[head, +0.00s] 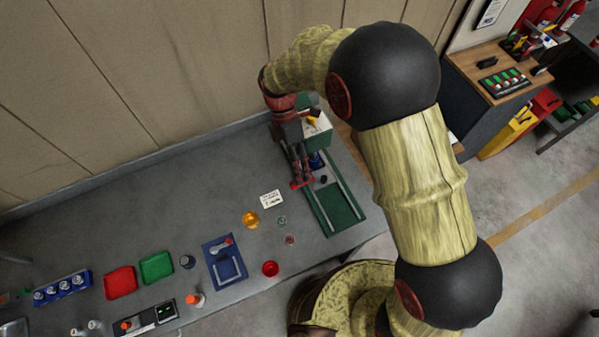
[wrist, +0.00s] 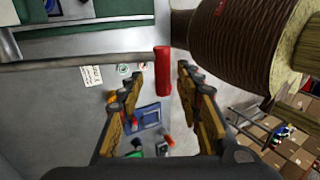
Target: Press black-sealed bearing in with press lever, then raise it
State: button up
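The press lever is a grey rod with a red grip (wrist: 162,72). In the wrist view the rod comes in from the left, and the red grip lies between my fingertips with gaps on both sides. My gripper (wrist: 160,78) is open. In the head view my gripper (head: 300,170) points down beside the press, and the red grip (head: 302,184) shows at its fingertips. The press has a green base (head: 341,212) with pale rails and a green-and-white upper part (head: 317,131). I cannot make out the black-sealed bearing; my arm and gripper cover part of the press.
The grey bench holds a white card (head: 271,199), an amber dish (head: 250,219), a red cup (head: 270,268), a blue fixture (head: 225,262), and red (head: 120,282) and green (head: 157,267) trays. A wall runs behind the bench.

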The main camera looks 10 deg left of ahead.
jog(key=v, duration=1)
jog(key=s+d+f+m+t+y+b, duration=0.1)
jog(key=s+d+f+m+t+b, duration=0.2)
jog(key=s+d+m+b, duration=0.2)
jog(key=s+d+f+m+t+y+b, duration=0.1)
jog(key=s+d+f+m+t+b, duration=0.2)
jog(key=d+m+b, duration=0.8)
jog(key=s+d+f+m+t+b, duration=0.4)
jog(key=s+d+m+b, duration=0.3)
jog(key=d+b, duration=0.3)
jog(key=shift+d+m+y+b, duration=0.4)
jog(key=shift+m+b, duration=0.3)
jog(key=shift+b, duration=0.15)
